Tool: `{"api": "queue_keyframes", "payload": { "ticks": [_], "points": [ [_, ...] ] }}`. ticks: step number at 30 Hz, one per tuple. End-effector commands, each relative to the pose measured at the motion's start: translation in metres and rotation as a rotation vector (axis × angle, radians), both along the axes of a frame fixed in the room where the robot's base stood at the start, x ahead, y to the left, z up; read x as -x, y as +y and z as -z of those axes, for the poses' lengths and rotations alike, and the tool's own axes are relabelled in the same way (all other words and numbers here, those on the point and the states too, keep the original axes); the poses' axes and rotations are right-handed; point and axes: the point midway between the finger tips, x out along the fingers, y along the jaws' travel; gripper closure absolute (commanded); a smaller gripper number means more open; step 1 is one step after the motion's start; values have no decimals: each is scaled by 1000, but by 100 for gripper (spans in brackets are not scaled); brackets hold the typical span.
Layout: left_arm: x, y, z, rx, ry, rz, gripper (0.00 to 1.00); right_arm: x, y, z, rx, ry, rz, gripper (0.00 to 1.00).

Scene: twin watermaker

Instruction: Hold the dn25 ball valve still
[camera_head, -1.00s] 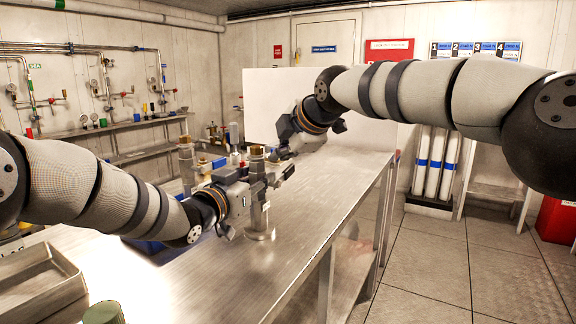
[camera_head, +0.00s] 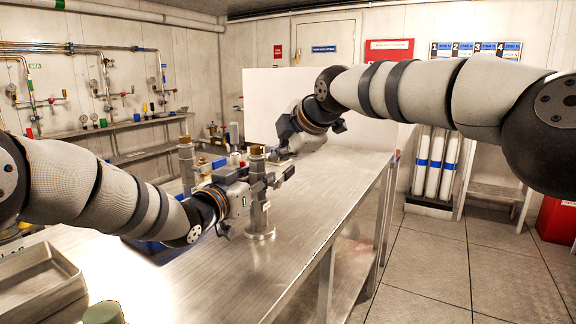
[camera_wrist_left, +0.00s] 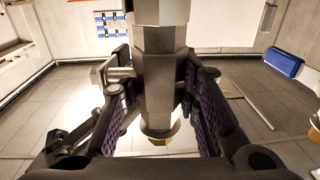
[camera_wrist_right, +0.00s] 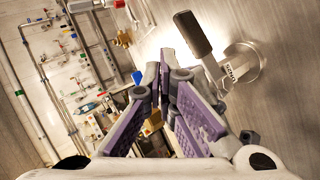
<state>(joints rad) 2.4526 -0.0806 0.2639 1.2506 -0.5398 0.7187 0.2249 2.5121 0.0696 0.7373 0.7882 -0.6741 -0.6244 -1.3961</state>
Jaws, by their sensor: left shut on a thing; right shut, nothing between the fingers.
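The ball valve (camera_head: 257,195) stands upright on a round metal base on the steel bench, with a brass-coloured top. In the left wrist view its grey hexagonal body (camera_wrist_left: 160,75) runs vertically between the pads. My left gripper (camera_head: 262,184) is shut on this body from the left; its fingers (camera_wrist_left: 165,105) lie on both sides and hide part of it. A brass-coloured end shows below the body. My right gripper (camera_head: 284,142) is above the bench behind the valve, apart from it. Its fingertips (camera_wrist_right: 164,85) are together with nothing between them.
A second brass-topped post (camera_head: 186,165) stands further left. A metal tray (camera_head: 40,285) is at the bench's near left. The bench's right front (camera_head: 310,215) is clear.

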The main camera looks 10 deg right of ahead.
Motion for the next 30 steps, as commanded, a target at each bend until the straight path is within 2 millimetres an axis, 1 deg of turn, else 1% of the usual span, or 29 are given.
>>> {"api": "queue_keyframes", "payload": {
  "ticks": [9,30],
  "points": [
    [0,0,0,0,0,0,100,-2,-1,9,1,2,0,100],
    [0,0,0,0,0,0,100,-3,-2,13,0,0,0,100]
  ]
}}
